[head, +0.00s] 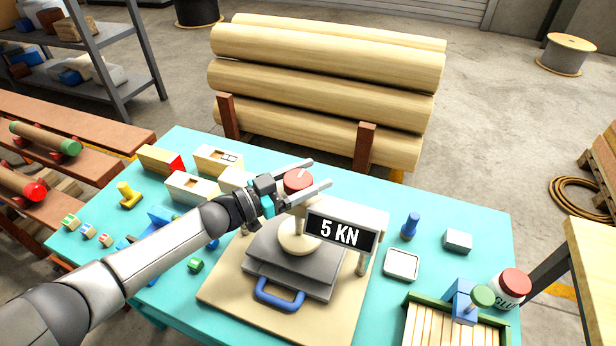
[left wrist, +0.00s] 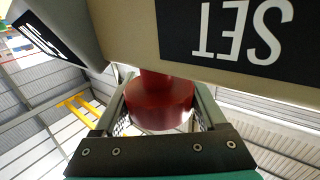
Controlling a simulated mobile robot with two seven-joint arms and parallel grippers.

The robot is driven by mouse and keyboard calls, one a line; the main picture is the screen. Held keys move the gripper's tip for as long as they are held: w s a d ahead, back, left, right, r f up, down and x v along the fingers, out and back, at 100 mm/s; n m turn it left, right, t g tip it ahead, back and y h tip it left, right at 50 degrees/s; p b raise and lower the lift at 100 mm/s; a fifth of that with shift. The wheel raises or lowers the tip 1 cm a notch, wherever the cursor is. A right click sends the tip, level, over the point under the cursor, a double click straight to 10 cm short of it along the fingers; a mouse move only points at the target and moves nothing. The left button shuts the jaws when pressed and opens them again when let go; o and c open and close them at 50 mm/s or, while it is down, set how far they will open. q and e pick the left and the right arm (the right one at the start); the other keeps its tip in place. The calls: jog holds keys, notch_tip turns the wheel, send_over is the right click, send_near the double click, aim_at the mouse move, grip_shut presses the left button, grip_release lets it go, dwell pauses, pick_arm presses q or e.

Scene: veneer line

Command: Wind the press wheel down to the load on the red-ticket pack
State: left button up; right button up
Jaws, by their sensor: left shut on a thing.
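The press (head: 290,262) stands on a tan board on the turquoise table, with a grey plate, a pale round pad and a blue handle. Its sign (head: 341,232) reads "5 KN". The red press wheel (head: 298,180) is on top. My left gripper (head: 318,174) is shut on the wheel, one finger on each side. In the left wrist view the red wheel (left wrist: 158,103) sits between the fingers, under a beam with an upside-down "SET" label (left wrist: 240,30). A wooden pack with a red end (head: 160,160) lies at the table's back left; no load figure is readable on it. My right gripper is not in view.
Several more wooden packs (head: 218,161) lie left of the press. A blue peg (head: 410,226), a white tray (head: 401,264), a grey block (head: 457,241), a glue jar (head: 511,288) and a green-edged crate (head: 412,297) are on the right. Logs (head: 325,95) are stacked behind.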

pick_arm(q)
jog(key=m+g+b, duration=0.1)
jog(key=m+g+h+b, duration=0.1)
jog(key=g+b, duration=0.1)
jog(key=g, duration=0.1)
jog(key=shift+s+d+f+m+h, duration=0.1)
jog(key=shift+s+f+m+h, duration=0.15)
jog(key=shift+m+h, duration=0.15)
jog(key=shift+s+r+m+g+b, duration=0.15)
jog(key=shift+s+m+g+b, duration=0.1)
jog(key=shift+m+g+b, duration=0.5)
jog(key=o, duration=1.3)
jog(key=shift+r, duration=0.1)
jog(key=v, duration=0.5)
jog(key=b+v, duration=0.1)
jog(key=v, duration=0.9)
jog(key=shift+w+f+b, duration=0.2)
jog(key=shift+f+b, duration=0.05)
jog(key=shift+b, duration=0.15)
